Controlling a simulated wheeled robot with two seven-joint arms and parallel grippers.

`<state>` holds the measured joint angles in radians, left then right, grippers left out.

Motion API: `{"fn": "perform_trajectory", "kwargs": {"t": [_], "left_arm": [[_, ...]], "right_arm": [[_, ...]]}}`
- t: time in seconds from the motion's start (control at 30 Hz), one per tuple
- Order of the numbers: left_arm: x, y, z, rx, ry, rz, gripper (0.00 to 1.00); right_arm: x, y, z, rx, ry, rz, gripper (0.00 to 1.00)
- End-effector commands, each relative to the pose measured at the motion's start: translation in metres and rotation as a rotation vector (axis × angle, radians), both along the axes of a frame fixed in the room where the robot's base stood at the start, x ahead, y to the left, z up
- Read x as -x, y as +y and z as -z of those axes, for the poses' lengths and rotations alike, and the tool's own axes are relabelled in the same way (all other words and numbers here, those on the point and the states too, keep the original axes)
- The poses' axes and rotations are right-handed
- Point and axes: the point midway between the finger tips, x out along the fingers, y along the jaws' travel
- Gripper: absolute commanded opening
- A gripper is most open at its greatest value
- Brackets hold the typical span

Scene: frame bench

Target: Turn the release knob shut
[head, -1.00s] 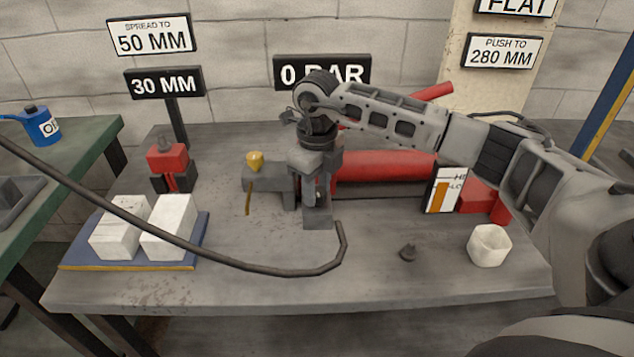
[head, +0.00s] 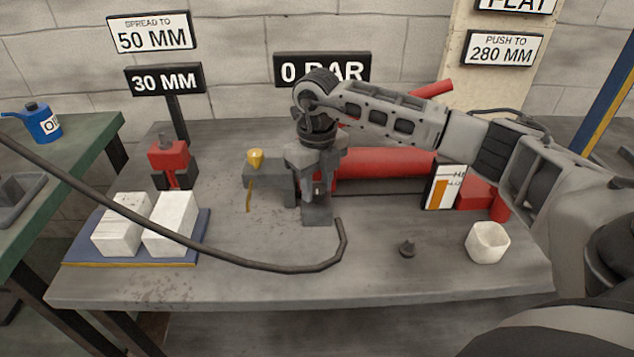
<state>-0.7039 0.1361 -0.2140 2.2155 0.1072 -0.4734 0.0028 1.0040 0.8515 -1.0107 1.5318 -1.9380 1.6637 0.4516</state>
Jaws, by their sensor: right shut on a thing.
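My right gripper (head: 316,190) points down at the grey front block of the red hydraulic pump (head: 385,165). It is shut on a small part there, at the place of the release knob. The knob itself is hidden by the fingers, so I cannot tell how far it is turned. A yellow cap (head: 255,159) sits on the pump's grey end piece to the left of the gripper. The sign behind (head: 322,70) reads 0 BAR, partly covered by my arm. My left gripper is not in view.
A black hose (head: 255,266) curves across the bench front. White blocks (head: 168,224) lie on a blue plate at left, with a red spreader (head: 170,162) behind.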

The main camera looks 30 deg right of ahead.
Motion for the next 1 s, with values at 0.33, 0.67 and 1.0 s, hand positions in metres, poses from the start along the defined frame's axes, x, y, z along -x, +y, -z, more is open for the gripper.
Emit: {"fn": "perform_trajectory", "kwargs": {"t": [0.33,0.67,1.0], "left_arm": [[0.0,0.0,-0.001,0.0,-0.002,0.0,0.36],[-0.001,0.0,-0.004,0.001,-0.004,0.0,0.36],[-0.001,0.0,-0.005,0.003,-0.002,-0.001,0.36]], "right_arm": [[0.0,0.0,-0.001,0.0,-0.002,0.001,0.55],[-0.001,0.0,-0.038,-0.001,-0.007,0.0,0.55],[-0.001,0.0,-0.12,-0.001,-0.007,0.001,0.55]]}}
